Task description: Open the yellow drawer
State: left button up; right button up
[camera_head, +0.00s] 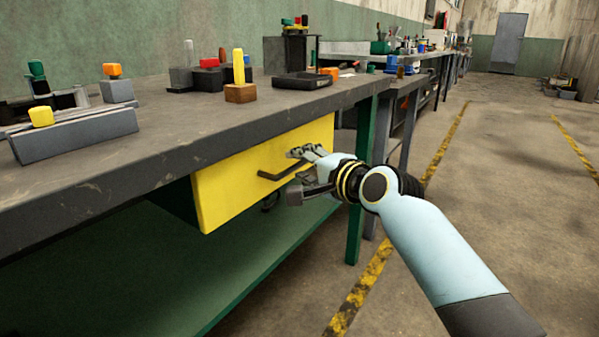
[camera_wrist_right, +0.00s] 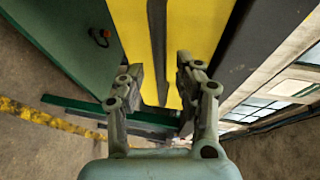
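The yellow drawer (camera_head: 232,188) sits under the grey workbench top, and its front faces right. Its dark bar handle (camera_head: 283,169) runs across the front. My right gripper (camera_head: 292,172) is at the right end of the handle, close to the drawer front. In the right wrist view the yellow front (camera_wrist_right: 130,30) fills the upper middle, and the dark handle (camera_wrist_right: 158,45) runs between the two fingers of the gripper (camera_wrist_right: 160,85). The fingers are apart with a gap on both sides of the handle. My left gripper is not in view.
The workbench (camera_head: 150,165) carries blocks, a black tray (camera_head: 303,81) and a grey block with a yellow piece (camera_head: 75,135) on top. A green leg (camera_head: 362,180) stands just beyond the drawer. The floor (camera_head: 490,200) to the right is clear, with yellow lines.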

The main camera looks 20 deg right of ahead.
jog(key=shift+w+a+f, duration=0.15)
jog(key=shift+w+a, duration=0.05)
jog(key=shift+w, duration=0.5)
grip_shut()
